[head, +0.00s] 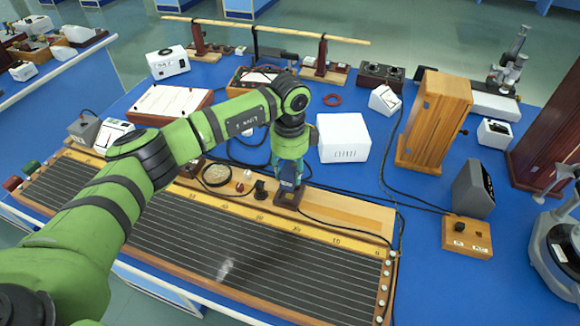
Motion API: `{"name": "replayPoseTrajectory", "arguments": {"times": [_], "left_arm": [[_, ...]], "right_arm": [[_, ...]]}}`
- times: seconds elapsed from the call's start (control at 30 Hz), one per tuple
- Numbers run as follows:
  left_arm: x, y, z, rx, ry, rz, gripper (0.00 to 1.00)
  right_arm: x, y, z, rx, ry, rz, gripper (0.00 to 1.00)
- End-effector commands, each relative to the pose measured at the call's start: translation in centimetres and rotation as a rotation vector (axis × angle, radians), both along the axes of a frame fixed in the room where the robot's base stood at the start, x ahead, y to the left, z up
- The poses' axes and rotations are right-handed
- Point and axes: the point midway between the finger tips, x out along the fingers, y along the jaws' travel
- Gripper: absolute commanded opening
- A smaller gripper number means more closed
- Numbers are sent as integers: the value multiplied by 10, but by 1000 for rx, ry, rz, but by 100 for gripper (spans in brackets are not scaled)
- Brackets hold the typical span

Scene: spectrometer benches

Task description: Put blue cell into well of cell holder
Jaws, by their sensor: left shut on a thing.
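My left arm comes in from the left, and my left gripper (288,172) points down near the middle of the bench. It is shut on the blue cell (289,178), which is small and mostly hidden between the fingers. A small dark brown block (289,197), which looks like the cell holder, is directly below the gripper at the back edge of the long ruled board. The well is hidden, and I cannot tell whether the cell is inside it or just above it. My right gripper is not in view.
The long ruled wire board (240,245) fills the front of the blue bench. A white box (342,138) stands just right of the gripper, with a wooden box (434,122) farther right. Black cables run between them. A round glass dish (216,175) lies left of the gripper.

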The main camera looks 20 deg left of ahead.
Motion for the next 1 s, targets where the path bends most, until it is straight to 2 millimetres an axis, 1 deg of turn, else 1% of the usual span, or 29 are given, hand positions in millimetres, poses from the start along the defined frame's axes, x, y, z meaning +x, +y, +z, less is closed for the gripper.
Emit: {"name": "replayPoseTrajectory", "arguments": {"times": [0.03, 0.33, 0.7, 1.0], "left_arm": [[0, 0, -6, 0, 0, 0, 3], [0, 0, -24, 1, 0, -1, 3], [0, 0, -46, 0, 0, -1, 3], [0, 0, -52, 0, 0, -1, 3]], "right_arm": [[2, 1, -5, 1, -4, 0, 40], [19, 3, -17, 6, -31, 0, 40], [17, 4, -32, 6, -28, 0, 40], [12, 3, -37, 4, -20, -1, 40]]}}
